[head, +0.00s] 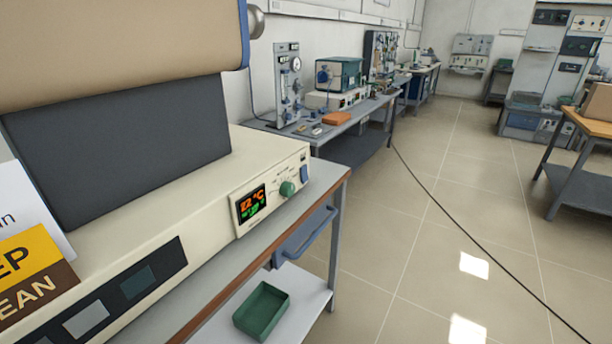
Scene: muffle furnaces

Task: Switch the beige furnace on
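The furnace fills the left side of the head view, cut off by the frame edge. Its tan-beige upper body (110,45) sits above a dark grey block (120,150) and a long cream base (215,180). On the base's right end is a control panel with a lit display (251,204) showing orange and green characters, apparently a temperature in °C. Beside it are a green knob (287,188) and a small blue part (304,173), perhaps a rocker switch; its position is too small to read. Neither gripper is in view.
The furnace stands on a grey bench with a brown front edge (255,258). A green tray (262,310) lies on the lower shelf. A sign (30,270) partly covers the base at left. Tiled floor (400,240) is open to the right, crossed by a black cable (470,235).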

